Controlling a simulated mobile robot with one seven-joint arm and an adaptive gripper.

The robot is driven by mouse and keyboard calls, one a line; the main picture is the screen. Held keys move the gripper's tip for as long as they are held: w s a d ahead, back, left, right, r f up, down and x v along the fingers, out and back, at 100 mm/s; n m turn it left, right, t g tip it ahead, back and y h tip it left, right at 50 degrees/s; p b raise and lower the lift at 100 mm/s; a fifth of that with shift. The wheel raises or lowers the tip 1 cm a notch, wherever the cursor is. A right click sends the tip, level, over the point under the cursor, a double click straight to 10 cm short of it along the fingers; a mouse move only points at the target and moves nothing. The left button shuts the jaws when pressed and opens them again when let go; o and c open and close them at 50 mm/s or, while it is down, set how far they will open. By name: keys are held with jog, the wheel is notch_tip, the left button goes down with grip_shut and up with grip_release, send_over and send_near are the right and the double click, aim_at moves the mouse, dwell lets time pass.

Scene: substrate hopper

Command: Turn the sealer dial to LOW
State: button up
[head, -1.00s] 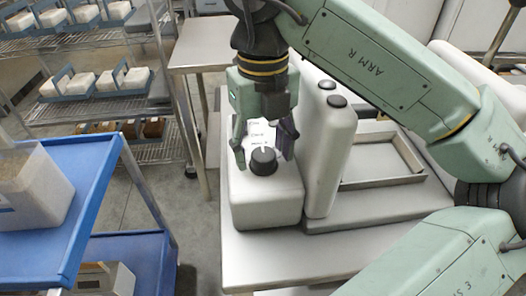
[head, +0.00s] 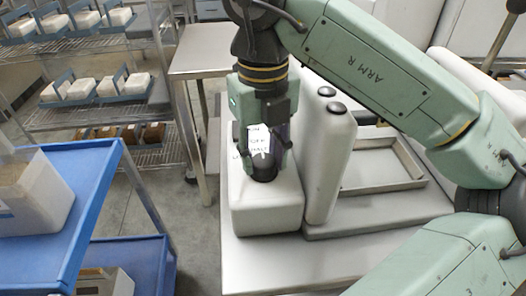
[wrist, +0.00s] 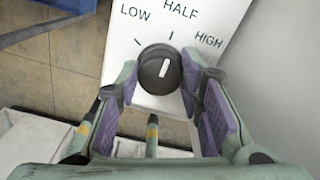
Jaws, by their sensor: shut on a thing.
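The sealer is a white box (head: 266,208) on the steel table, with a round black dial (head: 263,171) on top. In the wrist view the dial (wrist: 158,72) has a white pointer line aimed at about the HALF mark. LOW is printed to the left of HALF and HIGH to the right on the white label plate (wrist: 150,97). My gripper (head: 263,160) points down over the sealer. In the wrist view its purple-padded fingers (wrist: 160,76) stand on either side of the dial, shut on it. The fingers partly hide the dial in the head view.
A tall white container (head: 330,160) with black caps stands close to the right of the sealer. A shallow metal tray (head: 400,165) lies further right. A blue cart (head: 85,200) is at the left, with wire shelves (head: 85,50) of white blocks behind. The table's front is clear.

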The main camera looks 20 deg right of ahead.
jog(key=shift+n, duration=0.3)
jog(key=n+b, duration=0.1)
jog(key=n, duration=1)
jog(key=shift+a+n, duration=0.1)
jog(key=shift+n, duration=0.2)
dwell(0.4)
jog(key=o, duration=1.2)
jog(key=shift+c, duration=0.2)
